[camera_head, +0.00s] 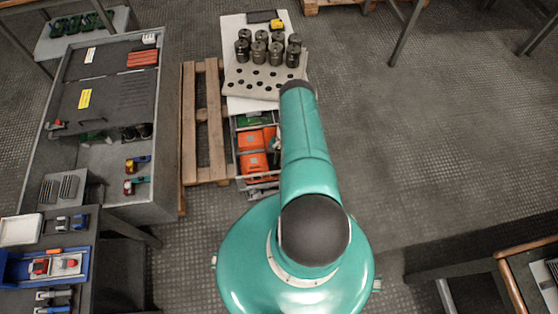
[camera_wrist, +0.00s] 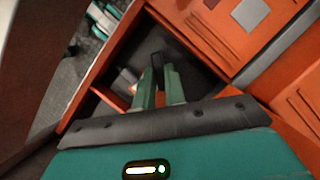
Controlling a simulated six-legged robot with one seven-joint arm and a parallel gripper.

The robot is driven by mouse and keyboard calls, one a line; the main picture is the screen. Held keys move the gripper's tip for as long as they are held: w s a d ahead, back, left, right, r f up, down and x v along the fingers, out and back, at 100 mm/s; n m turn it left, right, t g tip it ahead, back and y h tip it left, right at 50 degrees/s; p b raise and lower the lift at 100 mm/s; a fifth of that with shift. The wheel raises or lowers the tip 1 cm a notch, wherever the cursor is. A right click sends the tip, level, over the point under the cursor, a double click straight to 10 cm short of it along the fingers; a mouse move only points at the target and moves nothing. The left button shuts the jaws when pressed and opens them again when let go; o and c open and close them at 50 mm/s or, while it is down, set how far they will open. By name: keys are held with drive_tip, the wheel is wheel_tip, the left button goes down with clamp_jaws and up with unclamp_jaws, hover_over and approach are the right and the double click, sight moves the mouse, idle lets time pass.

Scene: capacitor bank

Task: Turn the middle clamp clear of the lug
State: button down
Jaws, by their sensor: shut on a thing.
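In the wrist view my gripper (camera_wrist: 160,76) reaches its two green fingers into a dark recess between orange housings. The fingers are shut on a narrow dark piece (camera_wrist: 156,58) that looks like a clamp. I cannot tell from its surroundings whether it is the middle one. A small pale, blurred part (camera_wrist: 126,82) lies left of the fingers; I cannot make out the lug. In the head view the orange units (camera_head: 253,152) sit in the open front of a cabinet, and my arm hides most of the gripper there.
Orange walls (camera_wrist: 205,35) stand close around the fingers. In the head view a perforated plate (camera_head: 262,82) with several dark cylinders stands behind. A wooden pallet (camera_head: 188,128) and a grey workbench (camera_head: 160,185) are on the left.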

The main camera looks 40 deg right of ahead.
drive_tip(key=n, duration=0.2)
drive_tip(key=n+g, duration=0.1)
drive_tip(key=shift+w+n+h, duration=0.2)
drive_tip(key=shift+n+h, duration=0.2)
drive_tip(key=shift+w+a+n+g+h, duration=0.1)
drive_tip(key=shift+n+g+h, duration=0.45)
drive_tip(key=shift+n, duration=1.25)
drive_tip(key=c, duration=1.5)
unclamp_jaws()
drive_tip(key=shift+o, duration=0.2)
drive_tip(key=v, duration=1.3)
drive_tip(key=shift+w+r, duration=0.25)
drive_tip(key=shift+r, duration=0.1)
